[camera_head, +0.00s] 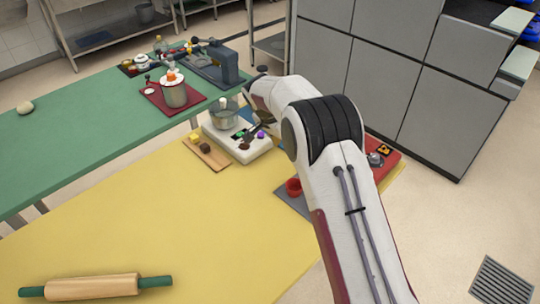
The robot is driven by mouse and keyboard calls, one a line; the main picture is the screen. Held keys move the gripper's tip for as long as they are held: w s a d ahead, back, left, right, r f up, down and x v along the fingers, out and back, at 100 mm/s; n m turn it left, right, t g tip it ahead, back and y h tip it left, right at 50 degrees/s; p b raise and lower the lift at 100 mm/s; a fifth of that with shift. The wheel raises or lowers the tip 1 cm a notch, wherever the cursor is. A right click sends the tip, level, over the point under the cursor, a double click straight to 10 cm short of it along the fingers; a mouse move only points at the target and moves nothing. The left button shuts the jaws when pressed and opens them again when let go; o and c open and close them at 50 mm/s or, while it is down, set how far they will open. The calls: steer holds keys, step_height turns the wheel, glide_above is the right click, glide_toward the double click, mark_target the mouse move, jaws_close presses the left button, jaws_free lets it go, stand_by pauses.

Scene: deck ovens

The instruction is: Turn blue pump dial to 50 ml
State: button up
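My arm reaches in from the lower right, and my gripper (254,130) is a small dark shape over the right side of a white appliance (222,137). The appliance carries a clear pot (224,114), and a green knob (239,134) and a purple knob (261,135) show on it. I cannot tell whether the gripper touches a knob or whether its fingers are open. I cannot make out a blue pump dial or any ml marks. A small patch of blue (246,114) shows behind the gripper, partly hidden.
A wooden board (212,158) with small items lies left of the appliance. A red cup (293,187) and a red tray (387,157) are beside my arm. A rolling pin (95,287) lies at the front left of the yellow table (170,225), whose middle is clear. Grey cabinets (390,75) stand behind.

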steer(key=shift+s+a, duration=1.05)
steer(key=shift+s, duration=0.25)
steer(key=shift+s+a, duration=1.05)
steer(key=shift+s, duration=0.2)
steer(key=shift+d, duration=0.1)
steer(key=shift+m, duration=0.4)
steer(key=w+d, duration=0.1)
steer(key=d, duration=0.1)
steer(key=w+d+r, duration=0.1)
steer(key=d, duration=0.1)
steer(key=w+d, duration=0.1)
steer(key=d, duration=0.1)
steer(key=shift+r, duration=0.2)
steer(key=w+d+r+n, duration=0.1)
steer(key=w+d+r+n+y, duration=0.1)
steer(key=w, duration=0.1)
steer(key=shift+w+d+r+t, duration=0.15)
steer(key=shift+d+t, duration=0.15)
steer(key=shift+d, duration=0.1)
steer(key=n, duration=0.1)
steer(key=w+a+n, duration=0.1)
steer(key=n, duration=0.1)
steer(key=shift+r+y, duration=0.3)
steer(key=shift+r, duration=0.1)
steer(key=shift+f, duration=0.1)
steer(key=shift+x, duration=3.8)
